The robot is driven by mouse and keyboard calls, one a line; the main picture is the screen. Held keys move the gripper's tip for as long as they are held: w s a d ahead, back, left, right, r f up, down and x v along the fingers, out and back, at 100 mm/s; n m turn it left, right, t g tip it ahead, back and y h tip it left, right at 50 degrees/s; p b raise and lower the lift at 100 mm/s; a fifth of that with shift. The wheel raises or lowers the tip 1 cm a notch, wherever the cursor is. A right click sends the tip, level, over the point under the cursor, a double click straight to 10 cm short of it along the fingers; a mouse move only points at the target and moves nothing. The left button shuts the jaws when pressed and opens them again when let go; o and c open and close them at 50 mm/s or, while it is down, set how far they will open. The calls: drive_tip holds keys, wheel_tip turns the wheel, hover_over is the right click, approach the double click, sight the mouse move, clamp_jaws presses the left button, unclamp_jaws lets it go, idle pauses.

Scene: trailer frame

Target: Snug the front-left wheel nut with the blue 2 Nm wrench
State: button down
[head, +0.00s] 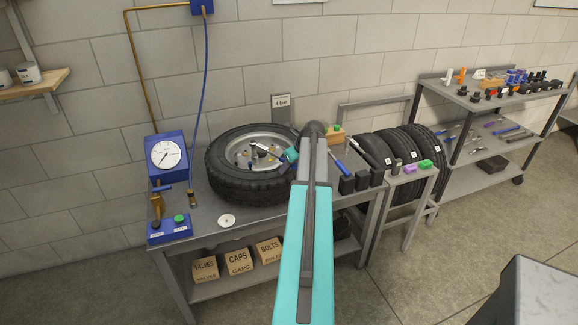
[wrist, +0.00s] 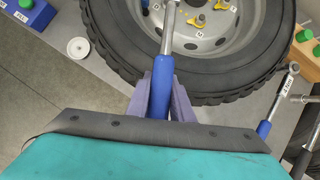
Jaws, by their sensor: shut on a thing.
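The wheel (head: 240,187) lies flat on the bench, its rim facing up; the wrist view shows its tyre (wrist: 225,68) and grey rim. My gripper (wrist: 162,85) is shut on the blue handle of a wrench (wrist: 160,98). The metal shaft points away from me over the rim, and its head runs out of the wrist view's top edge. I cannot tell whether it touches a nut. In the head view my arm hides much of the wheel's right side.
A blue gauge box (head: 166,156) and a button box (head: 170,229) stand at the bench's left. A white disc (head: 227,221) lies before the wheel. Spare tyres (head: 385,150) and a tool shelf (head: 480,130) are at right.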

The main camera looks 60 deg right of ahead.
drive_tip(key=shift+w+a+m+h+p, duration=0.2)
drive_tip(key=shift+a+m+p, duration=0.15)
drive_tip(key=shift+a, duration=0.3)
drive_tip(key=shift+w+a+m+h+p, duration=0.1)
drive_tip(key=shift+a+m+h+p, duration=0.2)
drive_tip(key=shift+a, duration=0.35)
drive_tip(key=shift+w+a+m+h+p, duration=0.2)
drive_tip(key=shift+a+m+p, duration=0.1)
drive_tip(key=shift+a+m, duration=0.25)
drive_tip(key=shift+w+a+m+h+p, duration=0.1)
drive_tip(key=shift+w+a+m+p, duration=0.15)
drive_tip(key=shift+a, duration=0.35)
drive_tip(key=shift+w+a, duration=0.15)
drive_tip(key=shift+a, duration=0.1)
drive_tip(key=shift+m+g, duration=0.25)
drive_tip(key=shift+g, duration=0.05)
drive_tip(key=shift+d+p, duration=0.1)
drive_tip(key=shift+p, duration=0.7)
